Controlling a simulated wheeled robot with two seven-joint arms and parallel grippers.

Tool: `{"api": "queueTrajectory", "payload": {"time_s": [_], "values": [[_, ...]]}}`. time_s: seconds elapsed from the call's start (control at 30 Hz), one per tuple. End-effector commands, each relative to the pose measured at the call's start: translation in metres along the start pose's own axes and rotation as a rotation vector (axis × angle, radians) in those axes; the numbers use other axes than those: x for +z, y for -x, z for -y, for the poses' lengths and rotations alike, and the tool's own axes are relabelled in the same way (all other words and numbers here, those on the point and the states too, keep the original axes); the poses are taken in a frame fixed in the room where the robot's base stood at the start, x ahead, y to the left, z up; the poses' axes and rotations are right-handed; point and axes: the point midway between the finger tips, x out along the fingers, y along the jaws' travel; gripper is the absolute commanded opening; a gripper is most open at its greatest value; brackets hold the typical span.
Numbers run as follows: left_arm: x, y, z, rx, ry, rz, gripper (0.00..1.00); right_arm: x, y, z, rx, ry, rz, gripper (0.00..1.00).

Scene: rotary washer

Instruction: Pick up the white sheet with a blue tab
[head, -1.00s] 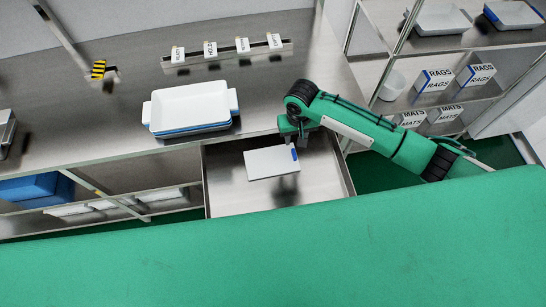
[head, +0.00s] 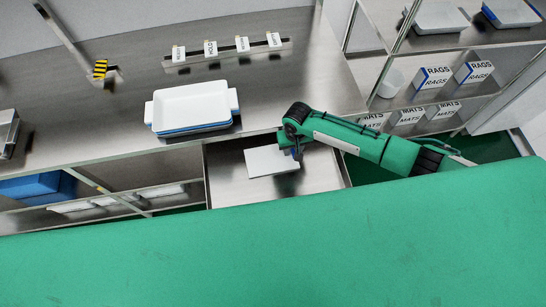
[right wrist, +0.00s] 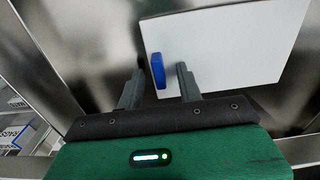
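The white sheet (head: 270,161) lies flat in an open metal drawer (head: 228,189) below the counter. Its blue tab (right wrist: 157,70) shows in the right wrist view at the sheet's near left edge. My right gripper (head: 296,154) is over the sheet's right end in the head view. In the right wrist view its two fingers (right wrist: 159,78) are apart, with the blue tab showing between their tips. Whether the fingers touch the tab cannot be told. My left gripper does not show.
Stacked white and blue trays (head: 190,108) stand on the counter (head: 110,135) above the drawer. Labelled holders (head: 226,53) are behind them. A shelf at right has rags boxes (head: 432,79) and mats boxes (head: 408,119). The drawer walls surround the sheet.

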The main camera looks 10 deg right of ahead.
Motion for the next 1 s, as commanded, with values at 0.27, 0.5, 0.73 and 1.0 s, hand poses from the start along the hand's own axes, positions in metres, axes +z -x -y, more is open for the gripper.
{"api": "queueTrajectory", "payload": {"time_s": [0.27, 0.5, 0.73, 1.0], "values": [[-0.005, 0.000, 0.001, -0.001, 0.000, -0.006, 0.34, 0.000, 0.000, 0.000, 0.000, -0.001, 0.000, 0.00], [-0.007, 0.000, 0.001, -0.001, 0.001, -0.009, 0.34, 0.000, 0.000, 0.000, 0.000, -0.001, 0.000, 0.00], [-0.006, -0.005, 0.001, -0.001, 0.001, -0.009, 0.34, 0.002, 0.002, -0.001, -0.001, -0.002, 0.000, 0.00], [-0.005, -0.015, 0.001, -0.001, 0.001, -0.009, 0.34, 0.003, 0.037, 0.000, -0.002, 0.000, -0.004, 0.00]]}}
